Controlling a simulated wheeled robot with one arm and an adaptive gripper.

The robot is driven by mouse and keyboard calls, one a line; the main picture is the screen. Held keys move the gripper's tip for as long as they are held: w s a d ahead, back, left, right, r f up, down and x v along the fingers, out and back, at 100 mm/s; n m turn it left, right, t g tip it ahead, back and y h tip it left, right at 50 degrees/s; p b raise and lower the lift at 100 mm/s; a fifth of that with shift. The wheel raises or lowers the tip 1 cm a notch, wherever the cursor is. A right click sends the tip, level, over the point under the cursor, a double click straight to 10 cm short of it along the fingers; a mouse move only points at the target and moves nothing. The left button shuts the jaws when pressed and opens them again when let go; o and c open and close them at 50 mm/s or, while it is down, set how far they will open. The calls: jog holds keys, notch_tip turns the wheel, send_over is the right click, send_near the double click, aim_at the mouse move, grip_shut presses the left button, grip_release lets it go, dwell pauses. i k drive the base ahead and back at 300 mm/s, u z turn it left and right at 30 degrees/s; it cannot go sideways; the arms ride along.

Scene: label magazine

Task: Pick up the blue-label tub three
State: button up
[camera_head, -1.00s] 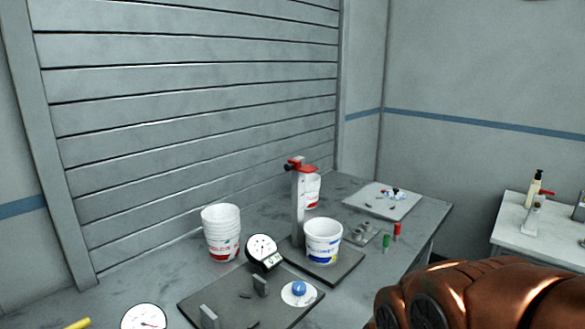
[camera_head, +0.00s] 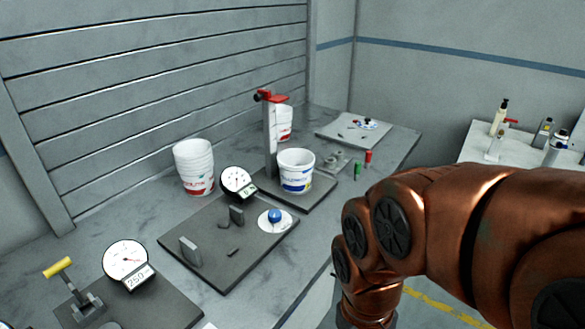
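A white tub with a blue label (camera_head: 296,171) stands upright on a dark plate (camera_head: 318,190) beside a grey post with a red top (camera_head: 269,135). It is the only tub whose label shows as blue; I cannot read a number on it. A stack of white tubs with red labels (camera_head: 194,168) stands to its left. Another white tub with a red mark (camera_head: 284,122) is partly hidden behind the post. My copper-coloured arm reaches in from the right, apart from the tubs. My gripper is not in view.
A dark plate (camera_head: 205,240) with a dial gauge (camera_head: 237,183), small blocks and a blue knob (camera_head: 275,215) lies in front. Another dial (camera_head: 125,260) and a yellow-handled clamp (camera_head: 62,272) are at lower left. Green (camera_head: 358,170) and red (camera_head: 368,157) cylinders stand right of the tub.

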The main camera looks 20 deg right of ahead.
aim_at(296, 171)
jog(key=u, duration=0.5)
jog(key=k, duration=1.05)
jog(key=z, duration=0.65)
jog(key=i, duration=1.35)
jog(key=u, duration=0.7)
jog(key=i, duration=0.3)
jog(key=u, duration=0.25)
